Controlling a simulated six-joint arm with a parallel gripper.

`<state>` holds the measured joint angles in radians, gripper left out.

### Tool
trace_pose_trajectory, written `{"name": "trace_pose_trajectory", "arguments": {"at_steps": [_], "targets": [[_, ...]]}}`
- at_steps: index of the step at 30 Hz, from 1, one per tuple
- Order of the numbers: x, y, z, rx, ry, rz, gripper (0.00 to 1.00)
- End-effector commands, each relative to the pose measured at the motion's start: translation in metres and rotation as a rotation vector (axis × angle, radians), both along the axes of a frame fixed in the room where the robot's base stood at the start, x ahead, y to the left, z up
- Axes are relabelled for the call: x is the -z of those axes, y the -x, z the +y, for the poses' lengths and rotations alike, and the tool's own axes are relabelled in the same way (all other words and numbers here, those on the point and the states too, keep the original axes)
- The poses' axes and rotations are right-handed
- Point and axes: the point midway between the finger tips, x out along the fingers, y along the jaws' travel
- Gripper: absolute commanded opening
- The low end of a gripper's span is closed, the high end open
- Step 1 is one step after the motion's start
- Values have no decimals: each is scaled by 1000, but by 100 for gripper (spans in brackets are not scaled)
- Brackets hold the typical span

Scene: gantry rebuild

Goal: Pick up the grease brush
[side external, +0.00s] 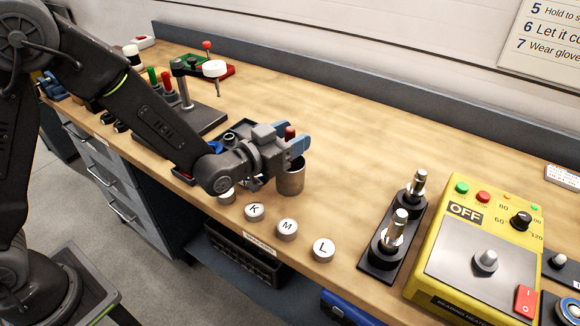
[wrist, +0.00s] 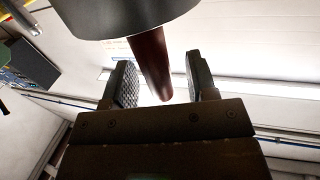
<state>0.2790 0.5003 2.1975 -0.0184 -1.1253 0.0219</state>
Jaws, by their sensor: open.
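A reddish-brown handle (side external: 290,132), which looks like that of the grease brush, stands up out of a grey metal cup (side external: 291,179) on the bench. The brush's lower end is hidden in the cup. My gripper (side external: 294,150) is level with the handle, just above the cup's rim. In the wrist view the handle (wrist: 150,62) passes between the two open fingers of my gripper (wrist: 160,78), with a gap on each side. The cup (wrist: 120,20) shows at the top of that view.
Several round lettered knobs, such as the one marked M (side external: 287,229), line the bench's front edge. A black block with two metal pins (side external: 385,248) and a yellow heater box (side external: 455,280) stand to the right. A stand with a white-topped tool (side external: 214,69) is behind left.

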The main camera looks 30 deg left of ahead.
Motion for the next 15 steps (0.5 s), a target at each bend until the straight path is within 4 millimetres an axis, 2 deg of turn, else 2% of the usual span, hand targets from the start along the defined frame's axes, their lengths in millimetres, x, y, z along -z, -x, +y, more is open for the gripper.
{"name": "trace_pose_trajectory", "arguments": {"at_steps": [2, 15], "targets": [[0, 0, 0, 0, 0, 0, 50], [0, 1, 0, 0, 0, -1, 8]]}}
